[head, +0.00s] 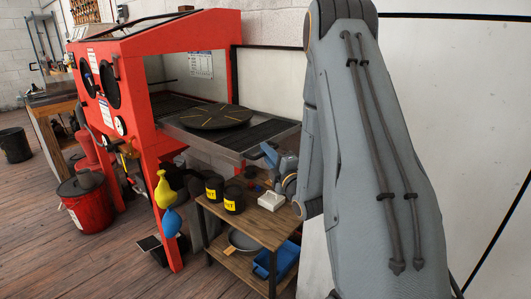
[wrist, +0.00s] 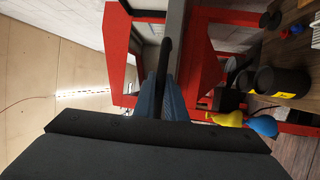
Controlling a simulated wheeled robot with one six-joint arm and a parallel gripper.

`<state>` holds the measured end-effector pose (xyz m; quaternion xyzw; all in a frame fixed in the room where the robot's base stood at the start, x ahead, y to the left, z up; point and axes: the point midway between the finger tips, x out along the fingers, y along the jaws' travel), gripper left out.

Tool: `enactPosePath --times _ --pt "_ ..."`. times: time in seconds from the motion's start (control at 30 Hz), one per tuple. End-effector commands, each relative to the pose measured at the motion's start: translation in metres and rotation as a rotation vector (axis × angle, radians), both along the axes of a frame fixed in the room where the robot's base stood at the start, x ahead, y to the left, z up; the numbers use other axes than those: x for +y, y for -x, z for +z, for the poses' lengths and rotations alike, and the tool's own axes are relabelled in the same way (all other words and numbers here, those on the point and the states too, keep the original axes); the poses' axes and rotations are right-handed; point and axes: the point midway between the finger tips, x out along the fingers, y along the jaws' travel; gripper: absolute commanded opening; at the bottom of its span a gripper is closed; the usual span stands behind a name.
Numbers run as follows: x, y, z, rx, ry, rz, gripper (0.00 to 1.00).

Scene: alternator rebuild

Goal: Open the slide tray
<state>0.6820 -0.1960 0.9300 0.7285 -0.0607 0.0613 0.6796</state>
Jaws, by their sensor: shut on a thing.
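The slide tray (head: 272,131) sticks out of the open side of the red blast cabinet (head: 137,65). A round black turntable (head: 216,117) lies on it. My gripper (head: 270,154) is at the tray's outer end, with its blue fingers reaching toward the front rim. In the wrist view the blue fingers (wrist: 162,100) are shut on a dark curved handle (wrist: 166,56). The handle's lower part is hidden between the fingers. My arm hides part of the area right of the tray.
A small wooden cart (head: 245,226) stands below the tray, with black pots (head: 234,199), a white dish (head: 271,201) and a blue bin (head: 276,261). A pale wall (head: 455,100) is at right. Floor at front left is clear.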

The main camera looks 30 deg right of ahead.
Motion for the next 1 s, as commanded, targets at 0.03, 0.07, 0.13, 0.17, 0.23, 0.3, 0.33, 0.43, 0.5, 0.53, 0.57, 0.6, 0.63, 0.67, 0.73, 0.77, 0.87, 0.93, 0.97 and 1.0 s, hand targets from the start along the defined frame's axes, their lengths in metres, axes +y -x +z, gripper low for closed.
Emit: enactPosePath --times 0.03,0.07,0.13,0.17,0.23,0.3,0.33,0.43,0.5,0.53,0.57,0.6,0.63,0.67,0.73,0.77,0.87,0.93,0.97,1.0 --pt "-0.001 0.000 0.000 0.000 0.001 -0.001 0.00" --pt "-0.001 0.000 0.000 0.000 0.001 -0.001 0.14" --pt "-0.001 0.000 0.000 0.000 0.001 -0.001 0.18" --pt "-0.001 0.000 0.000 0.000 0.001 -0.001 0.18" --pt "-0.001 0.000 0.000 0.000 0.000 -0.001 0.18" --pt "0.000 0.000 0.000 0.000 0.000 -0.001 0.18" --pt "0.000 0.000 0.000 0.000 0.000 -0.001 0.18" --pt "0.000 0.003 -0.001 0.001 0.000 -0.001 0.18" --pt "-0.001 0.009 -0.003 0.002 0.000 -0.002 0.18" --pt "-0.001 0.013 -0.004 0.003 0.000 -0.003 0.18" --pt "-0.001 0.017 -0.004 0.002 -0.001 -0.004 0.18" --pt "-0.001 0.023 -0.006 0.002 -0.001 -0.003 0.18" --pt "-0.001 0.028 -0.006 0.002 -0.001 -0.003 0.18" --pt "-0.001 0.033 -0.008 0.002 -0.002 -0.004 0.18" --pt "-0.002 0.045 -0.009 0.001 -0.001 -0.004 0.18" --pt "-0.001 0.050 -0.010 0.002 -0.001 -0.004 0.18" --pt "-0.001 0.063 -0.012 0.002 -0.001 -0.004 0.18" --pt "-0.001 0.070 -0.013 0.001 -0.001 -0.003 0.18" --pt "-0.001 0.072 -0.013 0.000 0.000 -0.003 0.18" --pt "-0.001 0.074 -0.014 0.000 0.000 -0.003 0.18"
